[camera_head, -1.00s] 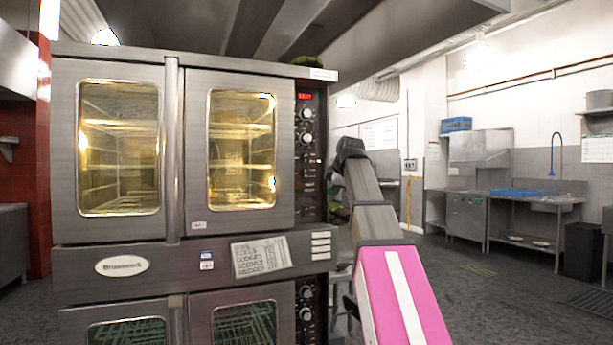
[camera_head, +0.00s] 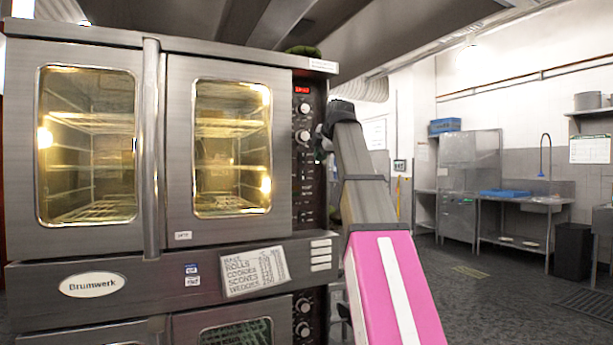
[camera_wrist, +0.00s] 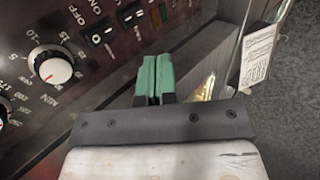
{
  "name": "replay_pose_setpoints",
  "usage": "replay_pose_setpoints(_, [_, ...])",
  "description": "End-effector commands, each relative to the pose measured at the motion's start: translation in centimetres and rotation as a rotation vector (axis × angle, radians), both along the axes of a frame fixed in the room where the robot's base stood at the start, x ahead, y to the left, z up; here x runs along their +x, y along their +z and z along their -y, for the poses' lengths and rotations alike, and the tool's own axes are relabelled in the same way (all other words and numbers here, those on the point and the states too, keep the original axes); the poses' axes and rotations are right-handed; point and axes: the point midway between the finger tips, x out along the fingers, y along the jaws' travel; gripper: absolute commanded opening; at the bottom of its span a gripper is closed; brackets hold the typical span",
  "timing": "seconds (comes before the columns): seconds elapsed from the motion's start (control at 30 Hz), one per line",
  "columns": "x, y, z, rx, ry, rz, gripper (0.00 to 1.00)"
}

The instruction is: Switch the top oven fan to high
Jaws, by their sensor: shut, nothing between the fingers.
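The top oven (camera_head: 150,150) has a dark control panel (camera_head: 308,165) on its right edge, with a red display, round knobs and small switches below them. In the wrist view, the panel shows a white-faced timer knob (camera_wrist: 50,65) and small black rocker switches (camera_wrist: 100,36) with white lettering. I cannot read which one is the fan switch or how it is set. My gripper (camera_wrist: 155,62) has green fingers and is shut and empty, in front of the panel just right of and below the switches. I cannot tell if it touches. In the head view, my arm's end hides part of the panel's right side.
A lower oven (camera_head: 235,330) sits beneath, with its own panel. Open floor (camera_head: 465,290) lies to the right, with a steel sink table (camera_head: 520,200) against the far wall.

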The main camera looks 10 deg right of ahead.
Motion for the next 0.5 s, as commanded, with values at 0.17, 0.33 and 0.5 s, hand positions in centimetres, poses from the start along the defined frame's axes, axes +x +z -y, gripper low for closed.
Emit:
replay_pose_setpoints(0.17, [0.9, -0.8, -0.2, 0.000, -0.001, -0.001, 0.00])
replay_pose_setpoints(0.33, [2.8, -2.7, -0.7, 0.000, -0.001, -0.002, 0.00])
replay_pose_setpoints(0.5, [4.9, -4.8, -1.3, -0.001, 0.000, -0.002, 0.00])
